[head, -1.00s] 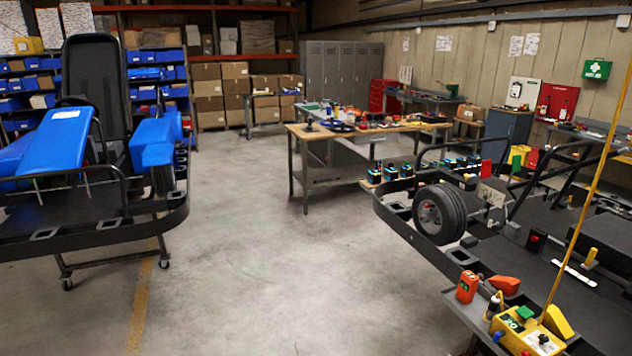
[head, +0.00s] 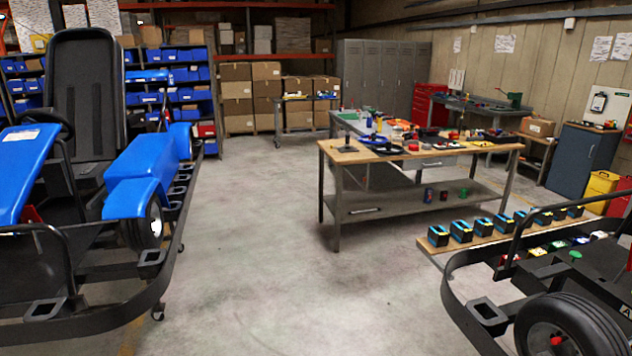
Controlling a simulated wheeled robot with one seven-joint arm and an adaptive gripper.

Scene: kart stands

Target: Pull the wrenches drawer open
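No drawer with a readable wrenches label shows in the head view. A red tool cabinet (head: 424,110) stands at the back beside the lockers, small and partly hidden by the benches. A grey drawer front (head: 438,163) is under the wooden top of the workbench (head: 345,155) in the middle, and it looks shut. I cannot tell which of these, if either, holds wrenches. My gripper and arm are not in view.
A blue kart (head: 135,180) on a stand fills the left. Another kart frame (head: 480,310) with a black wheel (head: 565,328) is at the lower right, near a board with several batteries (head: 460,231). Bare concrete floor (head: 260,240) lies between the left kart and the workbench.

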